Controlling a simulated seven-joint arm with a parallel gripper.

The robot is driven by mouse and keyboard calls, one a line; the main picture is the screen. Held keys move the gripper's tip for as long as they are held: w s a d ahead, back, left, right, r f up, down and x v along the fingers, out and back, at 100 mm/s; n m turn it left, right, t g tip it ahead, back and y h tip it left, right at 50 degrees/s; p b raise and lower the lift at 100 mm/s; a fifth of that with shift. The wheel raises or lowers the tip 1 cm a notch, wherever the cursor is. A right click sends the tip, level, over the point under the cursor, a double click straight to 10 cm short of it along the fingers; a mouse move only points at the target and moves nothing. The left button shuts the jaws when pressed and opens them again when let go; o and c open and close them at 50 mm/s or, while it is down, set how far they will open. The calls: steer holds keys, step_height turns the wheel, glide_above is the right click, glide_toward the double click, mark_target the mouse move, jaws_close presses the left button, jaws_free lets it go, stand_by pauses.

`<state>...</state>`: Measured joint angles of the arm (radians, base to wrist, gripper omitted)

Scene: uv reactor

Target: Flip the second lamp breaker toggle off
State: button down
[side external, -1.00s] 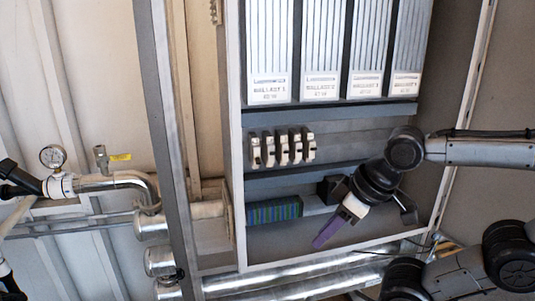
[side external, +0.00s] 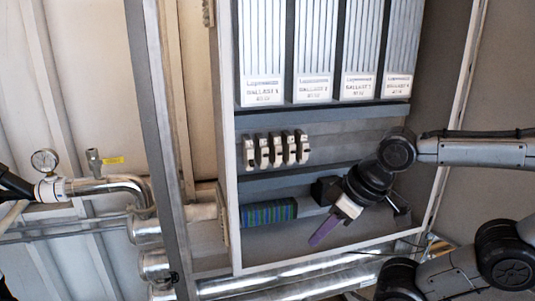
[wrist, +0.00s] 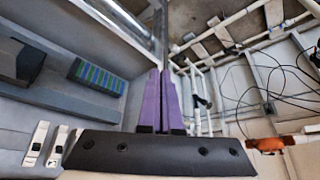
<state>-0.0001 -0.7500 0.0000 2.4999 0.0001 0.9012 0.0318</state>
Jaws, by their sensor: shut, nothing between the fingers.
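A row of several white breakers (side external: 276,150) is mounted on a dark rail inside the open cabinet in the side external view. The second breaker from the left (side external: 262,152) sits within this row; its toggle position is too small to tell. A few breakers (wrist: 36,144) also show at the lower left of the wrist view, partly cut off by my gripper body. My gripper (side external: 314,242) has purple fingers, shut and empty. It points down-left, below and right of the breakers and apart from them. The closed fingers also show in the wrist view (wrist: 160,74).
A blue-green striped terminal block (side external: 268,213) sits on the rail below the breakers. Labelled ballasts (side external: 313,88) stand above them. Cabinet walls (side external: 226,190) bound the space, and silver pipes (side external: 300,280) run below. Open room lies in front of the breakers.

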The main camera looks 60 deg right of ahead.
steer(key=w+d+r+m+g+h, duration=0.1)
steer(key=d+r+m+h, duration=0.25)
steer(key=d+m, duration=0.2)
steer(key=d+r+m+h, duration=0.2)
steer(key=d+m+h, duration=0.3)
steer(key=d, duration=0.2)
steer(key=w+a+r+n+t+h, duration=0.2)
steer(key=w+a+r+t, duration=0.4)
steer(key=w+r, duration=0.3)
steer(key=shift+w+a+t+h, duration=0.35)
steer(key=shift+w+t+h, duration=0.1)
steer(key=shift+w, duration=0.45)
